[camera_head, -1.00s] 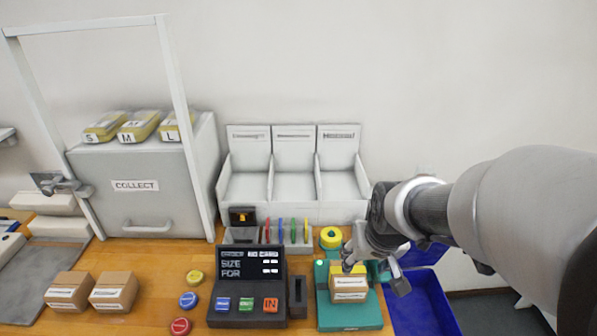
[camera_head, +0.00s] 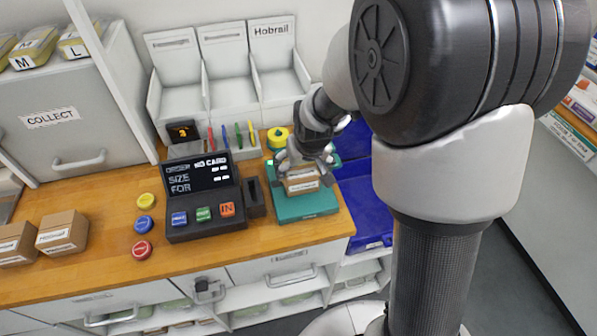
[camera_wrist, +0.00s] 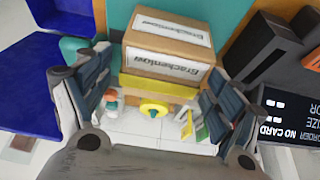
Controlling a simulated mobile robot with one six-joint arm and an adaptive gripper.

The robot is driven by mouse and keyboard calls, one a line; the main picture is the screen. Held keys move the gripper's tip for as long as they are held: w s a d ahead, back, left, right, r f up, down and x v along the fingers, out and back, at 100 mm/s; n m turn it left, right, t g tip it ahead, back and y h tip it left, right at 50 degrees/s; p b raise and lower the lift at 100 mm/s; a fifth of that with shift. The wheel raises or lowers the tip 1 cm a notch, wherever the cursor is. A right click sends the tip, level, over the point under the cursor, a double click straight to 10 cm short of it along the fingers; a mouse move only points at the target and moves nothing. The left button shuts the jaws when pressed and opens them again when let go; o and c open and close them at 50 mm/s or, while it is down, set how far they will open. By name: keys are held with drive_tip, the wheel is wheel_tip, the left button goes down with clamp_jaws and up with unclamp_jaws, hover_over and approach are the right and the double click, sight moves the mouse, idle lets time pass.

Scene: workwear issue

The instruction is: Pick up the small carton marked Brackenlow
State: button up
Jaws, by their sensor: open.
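The small brown carton (camera_head: 301,181) stands on a teal pad (camera_head: 308,207) on the wooden counter. In the wrist view, the same carton (camera_wrist: 166,62) shows white labels reading "Brackenlow" on its top and side. My gripper (camera_head: 304,163) is at the carton from above in the head view and partly hides it. In the wrist view, my gripper (camera_wrist: 156,76) has its two fingers spread, one toward each side of the carton. I cannot tell whether either finger touches it.
Two similar cartons, a nearer one (camera_head: 62,232) and another (camera_head: 15,243), stand at the left. A black keypad unit (camera_head: 203,195) is left of the pad. A yellow round item (camera_head: 278,137) is behind it. A blue bin (camera_head: 366,210) is to the right.

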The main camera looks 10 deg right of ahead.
sight(300, 168)
drive_tip(key=b+x, duration=0.2)
drive_tip(key=x, duration=0.3)
drive_tip(key=shift+s+a, duration=0.15)
drive_tip(key=shift+r, duration=0.1)
drive_tip(key=shift+c, duration=0.4)
drive_tip(key=c, duration=1)
drive_tip(key=shift+r, duration=0.15)
